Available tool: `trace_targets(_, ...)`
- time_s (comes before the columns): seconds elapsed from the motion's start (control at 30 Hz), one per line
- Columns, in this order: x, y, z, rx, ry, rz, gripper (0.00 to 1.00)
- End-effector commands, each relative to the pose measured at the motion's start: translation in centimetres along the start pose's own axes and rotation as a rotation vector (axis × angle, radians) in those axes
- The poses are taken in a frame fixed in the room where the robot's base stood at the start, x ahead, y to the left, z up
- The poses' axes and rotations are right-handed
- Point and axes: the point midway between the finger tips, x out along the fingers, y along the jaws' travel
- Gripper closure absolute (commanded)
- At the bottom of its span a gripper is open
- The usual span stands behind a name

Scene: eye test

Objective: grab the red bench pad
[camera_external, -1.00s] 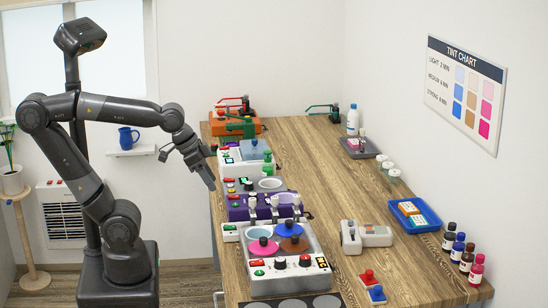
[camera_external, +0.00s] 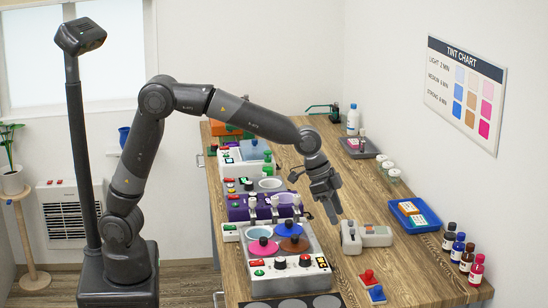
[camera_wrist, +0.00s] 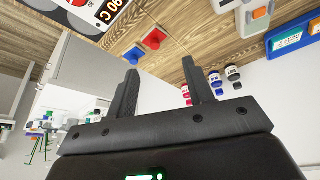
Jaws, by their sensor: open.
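The red bench pad (camera_external: 367,278) is a small red square with a raised knob, lying on the wooden bench near its front. It also shows in the wrist view (camera_wrist: 154,40), beyond my fingertips. A similar blue pad (camera_external: 377,294) lies beside it, closer to the front; in the wrist view the blue pad (camera_wrist: 133,55) is left of the red one. My gripper (camera_external: 333,212) is open and empty, above the bench and behind the red pad. Its two fingers (camera_wrist: 160,72) show apart in the wrist view, touching neither pad.
A grey heated unit with pots (camera_external: 288,278) stands left of the pads. A grey-white device (camera_external: 374,236) stands behind them, and a blue tray (camera_external: 403,224) lies to the right. Several small bottles (camera_external: 467,257) line the right edge. Bare wood lies right of the pads.

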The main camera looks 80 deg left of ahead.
Motion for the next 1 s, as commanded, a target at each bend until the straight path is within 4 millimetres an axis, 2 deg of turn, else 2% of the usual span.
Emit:
trace_targets(0.03,1.9,0.5,-1.0,0.018,-0.008,0.007,0.52)
trace_targets(0.1,3.9,1.0,-2.3,0.042,-0.01,0.014,0.52)
trace_targets(0.23,6.6,1.8,-3.7,0.074,-0.014,0.022,0.52)
trace_targets(0.53,9.4,2.2,-4.4,0.091,-0.018,0.028,0.52)
trace_targets(0.77,13.0,2.3,-4.3,0.091,-0.018,0.027,0.52)
trace_targets(1.0,14.9,2.3,-4.1,0.09,-0.017,0.028,0.52)
